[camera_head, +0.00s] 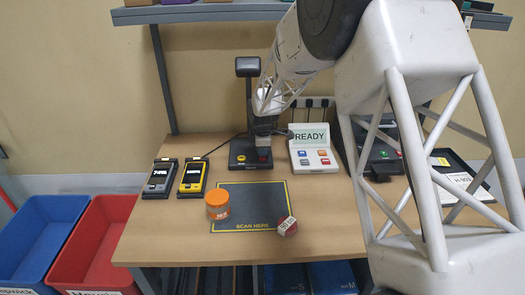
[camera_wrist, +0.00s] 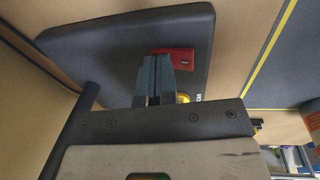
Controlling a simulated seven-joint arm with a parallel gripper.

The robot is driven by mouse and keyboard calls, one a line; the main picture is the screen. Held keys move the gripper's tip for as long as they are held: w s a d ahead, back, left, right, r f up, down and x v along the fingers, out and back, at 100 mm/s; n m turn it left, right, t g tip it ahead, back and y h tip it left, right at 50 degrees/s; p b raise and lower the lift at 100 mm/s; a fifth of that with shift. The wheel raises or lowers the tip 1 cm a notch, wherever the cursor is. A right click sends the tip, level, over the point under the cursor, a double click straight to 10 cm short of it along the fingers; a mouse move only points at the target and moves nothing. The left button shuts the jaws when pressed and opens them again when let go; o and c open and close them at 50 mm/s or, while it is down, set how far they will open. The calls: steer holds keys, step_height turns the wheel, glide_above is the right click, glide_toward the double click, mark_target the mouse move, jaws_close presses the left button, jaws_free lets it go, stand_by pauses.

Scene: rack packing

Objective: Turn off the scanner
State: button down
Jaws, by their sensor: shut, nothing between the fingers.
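The scanner is a dark stand with a flat black base (camera_head: 238,160) and a scan head (camera_head: 248,67) on a post. Its base also fills much of the wrist view (camera_wrist: 90,45). A red switch (camera_wrist: 184,57) sits on the base. A yellow button (camera_head: 241,156) lies to its left in the head view. My gripper (camera_wrist: 154,62) is shut and empty, fingertips at the edge of the red switch and partly covering it. In the head view my gripper (camera_head: 264,148) is low over the base's right part. I cannot tell whether the fingertips touch the switch.
A READY display panel (camera_head: 314,158) with coloured buttons stands right of the scanner. Two handheld devices, grey (camera_head: 160,178) and yellow (camera_head: 192,177), lie left. An orange jar (camera_head: 217,206) and a red-sided tin (camera_head: 287,227) are at the scan mat (camera_head: 250,194). Front right table is clear.

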mark_target(262, 158)
steer(key=shift+s+f, duration=0.1)
steer(key=shift+s, duration=0.15)
steer(key=shift+s+r, duration=0.2)
steer(key=shift+s, duration=0.35)
steer(key=shift+r, duration=0.15)
step_height(262, 158, up, 14)
steer(key=s, duration=0.1)
steer(key=shift+s+f, duration=0.2)
steer(key=shift+s, duration=0.15)
stand_by(0.5)
steer(key=shift+w, duration=0.15)
steer(key=shift+w+a, duration=0.1)
steer(key=shift+w, duration=0.45)
steer(key=shift+f, duration=0.15)
